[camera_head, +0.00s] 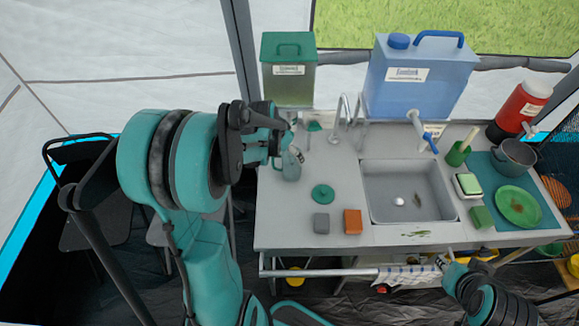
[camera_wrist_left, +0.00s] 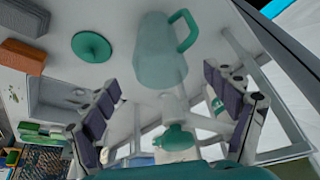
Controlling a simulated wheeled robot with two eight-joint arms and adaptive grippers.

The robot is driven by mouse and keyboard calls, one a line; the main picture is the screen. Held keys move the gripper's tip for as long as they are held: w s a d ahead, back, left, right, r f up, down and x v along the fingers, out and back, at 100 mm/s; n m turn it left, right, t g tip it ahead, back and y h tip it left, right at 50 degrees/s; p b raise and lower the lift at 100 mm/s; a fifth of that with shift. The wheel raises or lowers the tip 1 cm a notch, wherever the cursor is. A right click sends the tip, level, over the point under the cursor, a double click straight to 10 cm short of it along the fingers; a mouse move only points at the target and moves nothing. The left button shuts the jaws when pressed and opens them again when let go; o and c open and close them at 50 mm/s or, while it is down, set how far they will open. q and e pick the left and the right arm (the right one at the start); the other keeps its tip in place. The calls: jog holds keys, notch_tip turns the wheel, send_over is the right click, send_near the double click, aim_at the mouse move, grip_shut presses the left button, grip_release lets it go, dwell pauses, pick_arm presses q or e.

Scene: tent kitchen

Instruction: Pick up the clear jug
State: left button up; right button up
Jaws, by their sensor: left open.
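The clear jug (camera_head: 291,171) stands on the left part of the counter, partly hidden by my left gripper (camera_head: 291,140) in the head view. In the left wrist view the see-through jug (camera_wrist_left: 160,60) has a green handle and lies ahead of the fingers. My left gripper (camera_wrist_left: 172,105) is open, with its two fingers apart and nothing clearly held between them. A green round lid (camera_head: 322,194) lies on the counter to the right of the jug. My right gripper (camera_head: 455,268) is low at the counter's front edge, and its fingers are too small to read.
A grey block (camera_head: 321,223) and an orange block (camera_head: 352,222) lie near the counter's front. A sink (camera_head: 408,190) is to their right. A green canister (camera_head: 288,80) and a blue water container (camera_head: 415,80) stand behind. A green plate (camera_head: 518,206) is far right.

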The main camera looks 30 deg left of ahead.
aim_at(290, 154)
pick_arm(q)
jog(key=b+x, duration=0.1)
jog(key=x, duration=0.3)
jog(key=shift+w+r, duration=0.1)
jog(key=shift+w, duration=0.1)
jog(key=c, duration=1.9)
jog(key=shift+r, duration=0.2)
jog(key=shift+r+p, duration=0.65)
jog(key=shift+r, duration=0.85)
jog(key=s+a+p, duration=0.1)
jog(key=s+a, duration=0.1)
jog(key=s, duration=1.5)
jog(key=shift+s+p, duration=0.4)
jog(key=shift+r, duration=0.1)
